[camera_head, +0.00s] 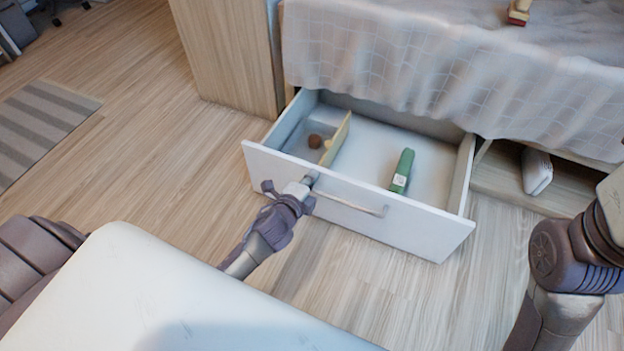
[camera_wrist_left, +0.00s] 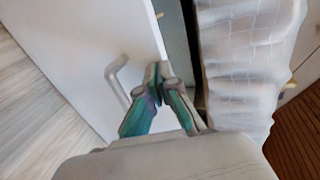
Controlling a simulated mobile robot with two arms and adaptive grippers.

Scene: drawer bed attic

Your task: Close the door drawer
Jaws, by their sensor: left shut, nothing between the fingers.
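The white drawer (camera_head: 425,231) under the bed stands pulled out, with a metal bar handle (camera_head: 349,203) on its front. In the left wrist view the drawer front (camera_wrist_left: 90,45) and its handle (camera_wrist_left: 118,75) also show. My left gripper (camera_head: 311,178) is shut and empty, with its tips at the upper part of the drawer front, near the handle's left end. In the left wrist view the gripper (camera_wrist_left: 157,72) has its fingertips together beside the front's edge; I cannot tell whether they touch it. My right arm shows at the right edge, but its gripper is out of view.
Inside the drawer lie a green object (camera_head: 402,171), a small brown ball (camera_head: 314,141) and a divider (camera_head: 338,138). A draped blanket (camera_head: 400,60) hangs above the drawer. A white item (camera_head: 537,171) lies in the open space to its right.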

